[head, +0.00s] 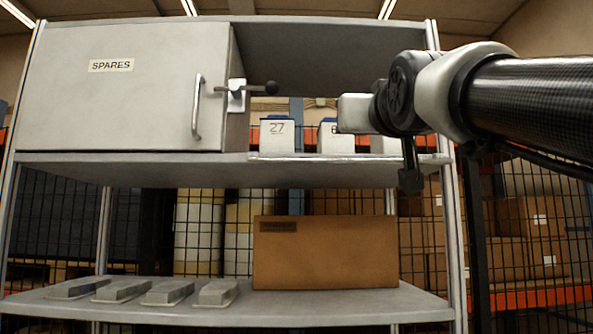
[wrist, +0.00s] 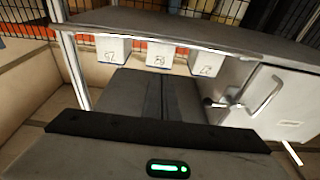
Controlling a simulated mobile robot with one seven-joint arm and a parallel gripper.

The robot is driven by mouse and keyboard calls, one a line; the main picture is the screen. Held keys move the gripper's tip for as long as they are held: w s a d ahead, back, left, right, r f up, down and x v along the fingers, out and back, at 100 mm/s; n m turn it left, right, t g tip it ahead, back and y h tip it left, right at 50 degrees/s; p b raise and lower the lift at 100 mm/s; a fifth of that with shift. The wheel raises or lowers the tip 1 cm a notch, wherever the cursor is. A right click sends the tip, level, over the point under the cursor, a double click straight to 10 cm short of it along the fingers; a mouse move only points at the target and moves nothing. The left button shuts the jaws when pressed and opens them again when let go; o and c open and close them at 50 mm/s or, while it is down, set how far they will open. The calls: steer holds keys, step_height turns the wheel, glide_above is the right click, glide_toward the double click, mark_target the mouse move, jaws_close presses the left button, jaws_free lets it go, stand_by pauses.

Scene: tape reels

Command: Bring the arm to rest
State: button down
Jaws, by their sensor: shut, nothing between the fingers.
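My gripper (wrist: 161,78) shows in the wrist view, which is upside down. Its two dark fingers are together with nothing between them. In the head view my arm reaches in from the right and its wrist stands in front of the right part of the upper shelf. The fingers cannot be made out clearly there. The gripper appears apart from the shelf and the boxes.
A shelf rack holds a grey SPARES cabinet (head: 120,95), its door shut, with a handle and a latch. Several white numbered boxes stand on the upper shelf (head: 200,172). A cardboard box (head: 325,255) and several grey blocks (head: 172,293) rest on the lower shelf.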

steer(key=f+v, duration=0.1)
steer(key=v, duration=0.5)
step_height(320, 180, down, 29)
steer(key=g, duration=0.7)
steer(key=s+f+g, duration=0.4)
steer(key=s+f, duration=0.3)
steer(key=f, duration=0.6)
steer(key=s+f+g, duration=0.4)
steer(key=s+f, duration=0.2)
steer(key=f, duration=0.6)
step_height(320, 180, up, 20)
steer(key=p, duration=1.9)
steer(key=shift+s+d+f+p, duration=0.25)
steer(key=shift+d+p, duration=0.05)
steer(key=shift+p, duration=0.1)
